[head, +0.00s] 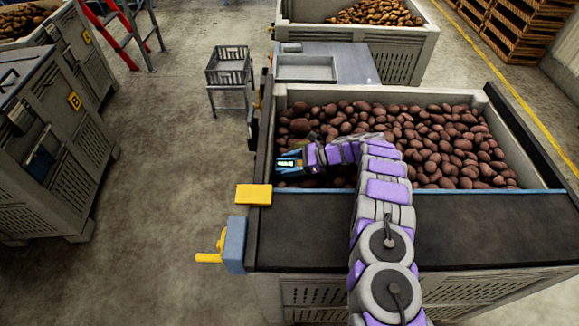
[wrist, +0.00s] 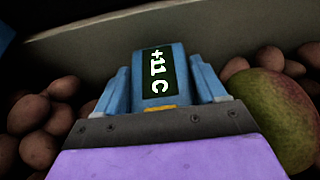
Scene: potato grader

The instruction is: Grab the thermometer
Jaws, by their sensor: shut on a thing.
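The thermometer (wrist: 159,76) is a blue device with a dark display showing "+11 C" in light characters. In the wrist view it sits between the two blue fingers of my gripper (wrist: 160,88), which is shut on it. In the head view my gripper (head: 290,160) is at the left side of the potato bin, low over the potatoes near the bin's left wall. The thermometer is too small to make out clearly there. Its lower part is hidden by the gripper in the wrist view.
Red-brown potatoes (head: 440,150) fill the bin (head: 500,108). A larger greenish-red potato or fruit (wrist: 278,115) lies right of my gripper. A dark conveyor belt (head: 480,228) runs along the near side. A yellow block (head: 253,194) and blue crank box (head: 235,245) are at its left end.

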